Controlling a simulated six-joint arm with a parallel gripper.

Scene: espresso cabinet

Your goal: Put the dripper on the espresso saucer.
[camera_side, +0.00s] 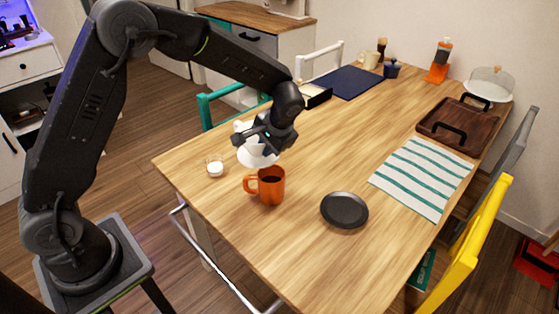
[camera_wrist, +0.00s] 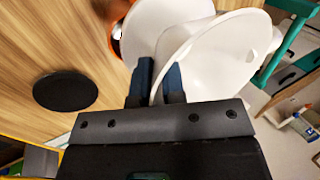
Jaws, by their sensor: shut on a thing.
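The white cone-shaped dripper (camera_side: 257,155) hangs above the table behind the orange mug in the side view. It fills the top middle of the wrist view (camera_wrist: 222,55). My gripper (camera_wrist: 158,82) is shut on the dripper's wall, with a finger on either side of it. In the side view my gripper (camera_side: 262,139) partly covers the dripper. The dark round espresso saucer (camera_side: 345,210) lies flat on the table, empty, to the right of the mug. It also shows at the left of the wrist view (camera_wrist: 65,92), apart from the dripper.
The orange mug (camera_side: 270,188) stands between dripper and saucer. A striped cloth (camera_side: 422,178) and a dark wooden tray (camera_side: 460,127) lie to the right. The table around the saucer is clear.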

